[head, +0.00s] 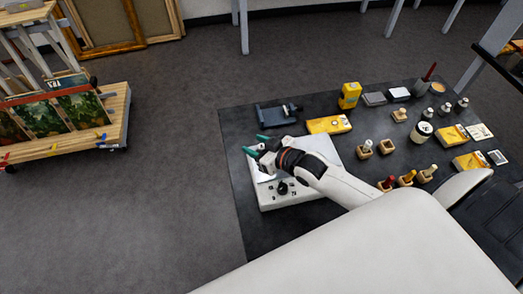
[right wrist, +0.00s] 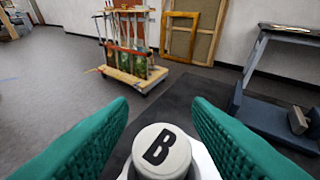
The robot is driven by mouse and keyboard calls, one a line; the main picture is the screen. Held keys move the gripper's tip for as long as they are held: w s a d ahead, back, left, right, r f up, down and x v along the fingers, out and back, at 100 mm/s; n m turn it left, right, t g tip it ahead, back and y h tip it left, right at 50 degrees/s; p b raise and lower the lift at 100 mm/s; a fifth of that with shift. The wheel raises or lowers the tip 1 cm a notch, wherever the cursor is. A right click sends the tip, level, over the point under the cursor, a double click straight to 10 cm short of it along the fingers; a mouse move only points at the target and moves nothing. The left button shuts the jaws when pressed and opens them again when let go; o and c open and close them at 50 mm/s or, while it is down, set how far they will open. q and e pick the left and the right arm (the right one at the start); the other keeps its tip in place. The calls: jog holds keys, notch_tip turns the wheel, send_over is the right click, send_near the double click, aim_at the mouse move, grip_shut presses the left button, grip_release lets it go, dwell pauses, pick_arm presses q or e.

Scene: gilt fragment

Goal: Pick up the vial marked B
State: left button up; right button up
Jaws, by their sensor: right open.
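The vial marked B (right wrist: 160,153) shows in the right wrist view as a pale round cap with a black letter B, low in the middle. Its body is hidden below the cap. My right gripper (head: 256,145) is open, and its two green fingers (right wrist: 158,118) stand on either side of the vial, with a gap showing on each side. In the head view the gripper is over the far left part of a white flat-topped box (head: 320,190), and I cannot make out the vial there. My left gripper is not in view.
The box carries a black knob (head: 282,188) and stands on a dark table (head: 240,210). A blue-grey device (head: 277,115) and a yellow box (head: 329,125) lie behind it. Small bottles, wooden blocks and yellow packs fill the right side. A wooden cart (head: 75,145) stands far left.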

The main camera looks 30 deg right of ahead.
grip_shut()
